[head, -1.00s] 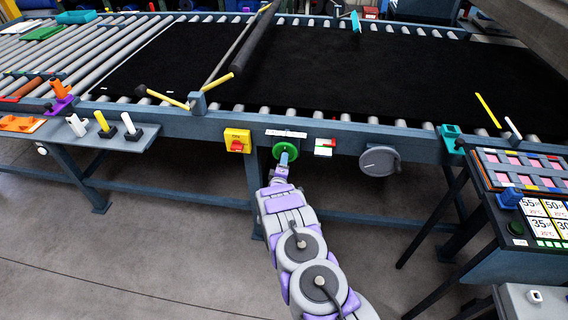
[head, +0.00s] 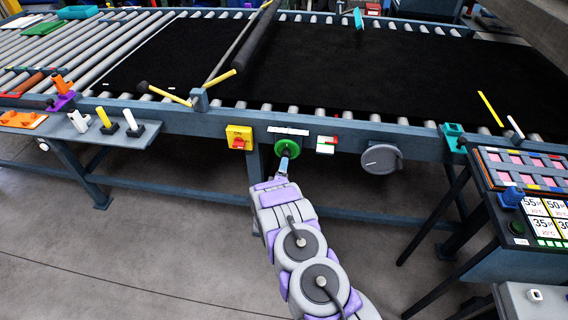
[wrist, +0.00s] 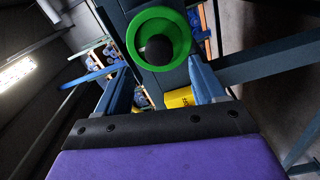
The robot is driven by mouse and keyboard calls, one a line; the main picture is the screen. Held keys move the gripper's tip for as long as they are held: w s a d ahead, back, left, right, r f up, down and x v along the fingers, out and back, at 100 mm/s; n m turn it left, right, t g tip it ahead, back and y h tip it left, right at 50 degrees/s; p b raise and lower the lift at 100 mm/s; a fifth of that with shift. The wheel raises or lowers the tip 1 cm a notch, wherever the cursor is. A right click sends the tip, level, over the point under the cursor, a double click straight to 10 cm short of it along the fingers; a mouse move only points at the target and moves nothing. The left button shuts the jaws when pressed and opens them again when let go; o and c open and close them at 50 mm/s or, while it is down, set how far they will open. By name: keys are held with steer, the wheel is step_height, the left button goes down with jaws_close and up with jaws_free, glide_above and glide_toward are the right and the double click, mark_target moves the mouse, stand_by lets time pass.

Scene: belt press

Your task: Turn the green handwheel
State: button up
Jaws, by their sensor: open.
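The green handwheel (head: 286,147) is mounted on the front rail of the conveyor frame, right of a yellow switch box. In the wrist view the handwheel (wrist: 159,44) shows as a green ring with a dark hub, just beyond the fingertips. My gripper (head: 284,164) is at the wheel's lower edge in the head view. In the wrist view my gripper (wrist: 160,75) is open, its two blue fingers spread either side below the wheel. Whether a finger touches the rim I cannot tell.
The yellow switch box (head: 239,137) with a red knob is close on the left. A grey handwheel (head: 381,158) is on the same rail to the right. A control console (head: 530,200) stands at the right. Floor in front is clear.

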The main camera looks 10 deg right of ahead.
steer(key=v, duration=1.2)
steer(key=shift+p, duration=0.3)
steer(key=shift+w+a, duration=0.1)
steer(key=w+a+r+m+g+y+b, duration=0.1)
steer(key=w+a+r+m+g+y, duration=0.1)
steer(key=a+r+m+g+y, duration=0.4)
steer(key=s+r+m+g+y+b, duration=0.1)
steer(key=s+r+g, duration=0.3)
steer(key=s+r, duration=0.55)
steer(key=s+d+r+m+g, duration=0.1)
steer(key=s+d+r+g, duration=0.2)
steer(key=s, duration=1)
steer(key=s+d+r+m+g+h+b, duration=0.1)
steer(key=s+d+r, duration=0.4)
steer(key=s, duration=0.9)
steer(key=s+d+r+m+g+b, duration=0.1)
steer(key=s+d+r+m+g, duration=0.2)
steer(key=s, duration=1.1)
steer(key=shift+d+r+g, duration=0.5)
steer(key=shift+r+g, duration=0.4)
steer(key=shift+g, duration=0.1)
